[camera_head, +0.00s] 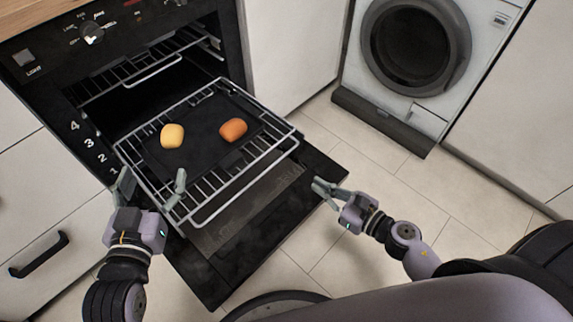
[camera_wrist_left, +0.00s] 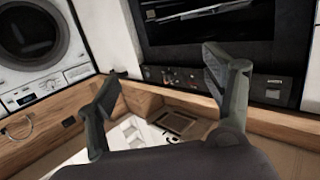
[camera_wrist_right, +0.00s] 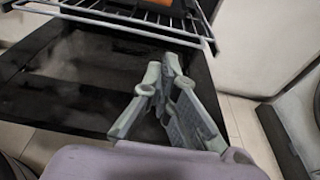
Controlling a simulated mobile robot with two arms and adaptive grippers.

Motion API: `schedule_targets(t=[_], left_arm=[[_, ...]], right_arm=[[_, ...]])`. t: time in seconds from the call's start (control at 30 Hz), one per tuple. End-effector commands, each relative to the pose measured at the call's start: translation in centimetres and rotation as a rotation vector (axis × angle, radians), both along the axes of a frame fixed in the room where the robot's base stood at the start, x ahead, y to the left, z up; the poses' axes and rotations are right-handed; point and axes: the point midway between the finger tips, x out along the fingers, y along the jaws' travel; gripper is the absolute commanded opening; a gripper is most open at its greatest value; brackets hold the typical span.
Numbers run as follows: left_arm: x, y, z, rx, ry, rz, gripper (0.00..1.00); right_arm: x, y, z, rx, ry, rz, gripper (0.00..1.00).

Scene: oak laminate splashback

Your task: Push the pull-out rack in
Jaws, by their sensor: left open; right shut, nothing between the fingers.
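The pull-out rack (camera_head: 201,222) is a wire shelf that sticks out of the open oven over the lowered door. A dark tray (camera_head: 200,112) on it carries a yellow bread-like piece (camera_head: 172,136) and an orange one (camera_head: 233,130). My left gripper (camera_head: 151,184) is open at the rack's front left corner in the head view; I cannot tell whether it touches. My right gripper (camera_head: 325,186) is shut and empty, right of the rack's front right corner, apart from it. In the right wrist view the rack's front bar (camera_wrist_right: 120,22) shows beyond the right fingers (camera_wrist_right: 160,88).
The oven door (camera_head: 240,250) lies lowered beneath the rack. A second wire rack (camera_head: 140,72) is higher inside the oven. A washing machine (camera_head: 415,50) stands at the back right. A drawer with a black handle (camera_head: 38,254) is at left. Tiled floor (camera_head: 370,165) is clear on the right.

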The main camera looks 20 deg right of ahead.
Motion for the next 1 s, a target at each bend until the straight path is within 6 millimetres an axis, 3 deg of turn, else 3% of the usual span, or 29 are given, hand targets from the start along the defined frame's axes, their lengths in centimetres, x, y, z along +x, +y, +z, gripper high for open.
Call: schedule_targets(t=[0.5, 0.7, 1.0], left_arm=[[-0.3, 0.3, -1.0, 0.014, 0.053, 0.004, 0.75], [-0.2, 0.2, -0.6, 0.009, 0.033, 0.004, 0.75], [-0.2, 0.2, -0.5, 0.006, 0.026, 0.003, 0.75]], right_arm=[[8.8, 5.1, -1.8, 0.004, -0.002, -0.003, 0.0], [10.3, 5.9, -2.3, 0.004, 0.0, -0.004, 0.0], [10.5, 6.0, -2.3, 0.004, 0.001, -0.003, 0.0]])
